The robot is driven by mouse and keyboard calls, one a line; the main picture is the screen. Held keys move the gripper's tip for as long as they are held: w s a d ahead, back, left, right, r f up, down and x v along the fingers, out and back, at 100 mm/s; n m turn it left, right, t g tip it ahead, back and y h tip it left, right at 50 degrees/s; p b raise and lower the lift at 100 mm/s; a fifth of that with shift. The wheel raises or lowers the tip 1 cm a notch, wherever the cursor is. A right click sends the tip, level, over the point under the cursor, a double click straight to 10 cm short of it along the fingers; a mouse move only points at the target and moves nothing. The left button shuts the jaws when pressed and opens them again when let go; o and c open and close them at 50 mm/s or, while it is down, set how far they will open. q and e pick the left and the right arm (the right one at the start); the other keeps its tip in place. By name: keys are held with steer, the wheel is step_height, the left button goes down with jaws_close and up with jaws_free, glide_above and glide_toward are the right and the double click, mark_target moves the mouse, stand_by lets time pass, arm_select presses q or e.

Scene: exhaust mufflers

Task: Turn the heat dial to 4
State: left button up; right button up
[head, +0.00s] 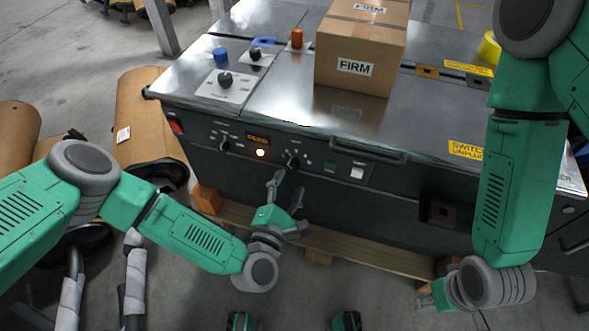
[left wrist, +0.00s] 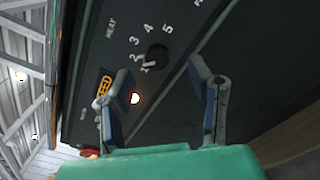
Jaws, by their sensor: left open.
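The heat dial (head: 293,163) is a black round knob on the dark front panel of the machine. In the left wrist view the dial (left wrist: 157,57) sits below the HEAT label, with numbers 1 to 5 around it. Its pointer is hard to read; it seems to lie near 1 or 2. My left gripper (head: 285,188) is open just in front of and below the dial. In the left wrist view its two fingers (left wrist: 161,78) are spread to either side of the dial, apart from it and empty. My right gripper (head: 432,298) hangs low at the right, its fingers mostly hidden.
Another black knob (head: 224,145) sits left on the panel, with an orange display (head: 257,138) and a lit orange lamp (head: 260,153) between. A green switch (head: 330,166) and white switch (head: 357,171) are right of the dial. A cardboard box (head: 355,68) stands on top.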

mark_target(292, 170)
arm_select(q)
steer(key=b+x, duration=0.1)
steer(key=x, duration=0.3)
steer(key=shift+w+f, duration=0.1)
steer(key=shift+w, duration=0.15)
steer(key=shift+w+a, duration=0.45)
steer(key=shift+w, duration=0.1)
steer(key=shift+d, duration=0.55)
steer(key=c, duration=0.3)
steer(key=shift+d, duration=0.15)
jaws_close()
steer(key=shift+a, duration=0.25)
steer(key=shift+s+a, duration=0.1)
